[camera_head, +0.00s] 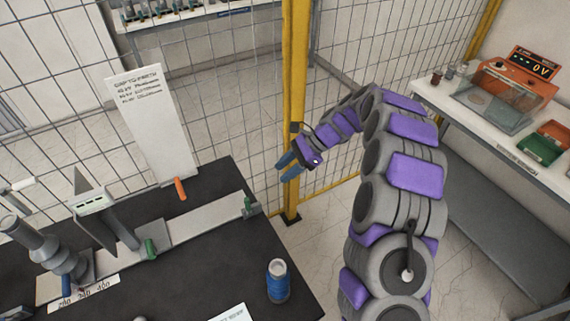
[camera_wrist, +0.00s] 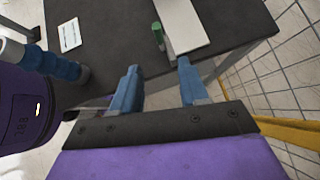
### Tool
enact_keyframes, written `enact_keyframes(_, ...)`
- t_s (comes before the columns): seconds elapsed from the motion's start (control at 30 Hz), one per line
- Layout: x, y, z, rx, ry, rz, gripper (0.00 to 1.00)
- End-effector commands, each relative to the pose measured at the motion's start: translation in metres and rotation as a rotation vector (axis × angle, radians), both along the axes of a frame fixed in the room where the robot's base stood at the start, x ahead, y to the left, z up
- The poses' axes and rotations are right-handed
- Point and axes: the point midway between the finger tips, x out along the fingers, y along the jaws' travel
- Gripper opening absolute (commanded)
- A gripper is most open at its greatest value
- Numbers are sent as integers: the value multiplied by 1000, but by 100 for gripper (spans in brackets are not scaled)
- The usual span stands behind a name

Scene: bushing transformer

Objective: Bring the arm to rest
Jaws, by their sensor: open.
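My gripper (camera_head: 287,167) has blue fingers and hangs at the end of my purple and grey arm. In the head view it is in the air, past the right edge of the black table (camera_head: 225,262) and in front of a yellow post. Its fingers are spread apart with nothing between them. In the wrist view the gripper (camera_wrist: 160,85) is also open, with the table (camera_wrist: 110,25) beyond the fingertips.
A yellow post (camera_head: 296,100) and wire fence (camera_head: 225,85) stand close behind my gripper. A blue bottle (camera_head: 278,282) stands near the table's right edge. A side bench (camera_head: 485,135) at right holds an orange tester (camera_head: 518,78). Bare floor (camera_head: 325,235) lies between table and arm.

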Motion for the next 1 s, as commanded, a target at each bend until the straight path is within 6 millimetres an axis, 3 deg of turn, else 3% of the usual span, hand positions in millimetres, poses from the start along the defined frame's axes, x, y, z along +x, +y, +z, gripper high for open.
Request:
enact_keyframes(0.23,-1,0,1,0,-3,4,44)
enact_keyframes(0.37,-12,1,13,-1,-30,40,44)
enact_keyframes(0.7,-89,-8,75,-43,-216,299,44)
enact_keyframes(1.0,-168,-33,108,-120,-373,542,44)
